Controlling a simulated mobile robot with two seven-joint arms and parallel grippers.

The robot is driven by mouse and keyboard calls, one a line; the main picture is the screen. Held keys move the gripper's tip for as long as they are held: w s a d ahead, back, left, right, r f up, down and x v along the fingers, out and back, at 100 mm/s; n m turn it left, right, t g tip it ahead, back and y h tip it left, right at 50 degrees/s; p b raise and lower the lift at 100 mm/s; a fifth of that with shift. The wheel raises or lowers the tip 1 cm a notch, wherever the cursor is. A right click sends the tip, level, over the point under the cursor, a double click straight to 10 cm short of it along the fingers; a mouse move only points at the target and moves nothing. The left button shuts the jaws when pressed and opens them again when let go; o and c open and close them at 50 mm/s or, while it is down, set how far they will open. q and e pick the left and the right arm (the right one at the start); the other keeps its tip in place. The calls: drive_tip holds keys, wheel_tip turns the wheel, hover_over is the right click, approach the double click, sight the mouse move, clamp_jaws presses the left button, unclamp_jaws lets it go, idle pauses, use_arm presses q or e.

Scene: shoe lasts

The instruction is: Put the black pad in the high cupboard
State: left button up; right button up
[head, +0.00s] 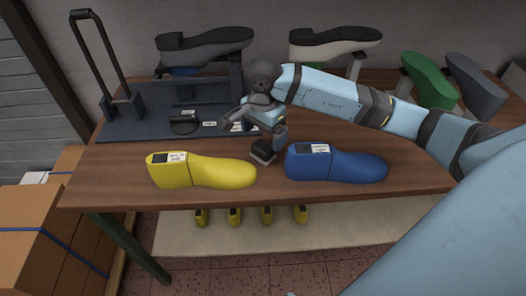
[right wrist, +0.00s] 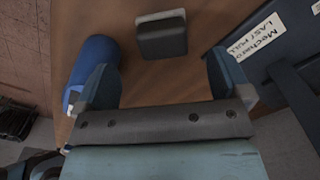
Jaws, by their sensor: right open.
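The black pad (head: 263,151) is a small dark block with a pale side. It lies on the wooden table between the yellow and blue shoe lasts. In the right wrist view the pad (right wrist: 162,38) sits beyond the fingertips, roughly midway between them. My right gripper (head: 259,131) is open and empty, just above and behind the pad; its two fingers also show in the right wrist view (right wrist: 160,78). My left gripper is not in view. No high cupboard shows in either view.
A yellow last (head: 215,172) and a blue last (head: 350,166) flank the pad. A dark board (head: 125,128) with a tall handle lies behind left. Several lasts stand on supports at the back, including a green one (head: 430,80). Cardboard boxes (head: 30,225) stand left of the table.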

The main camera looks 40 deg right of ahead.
sight(261, 146)
drive_tip(key=f, duration=0.7)
drive_tip(key=shift+a, duration=0.2)
drive_tip(key=shift+w+r, duration=0.1)
drive_tip(key=c, duration=1.1)
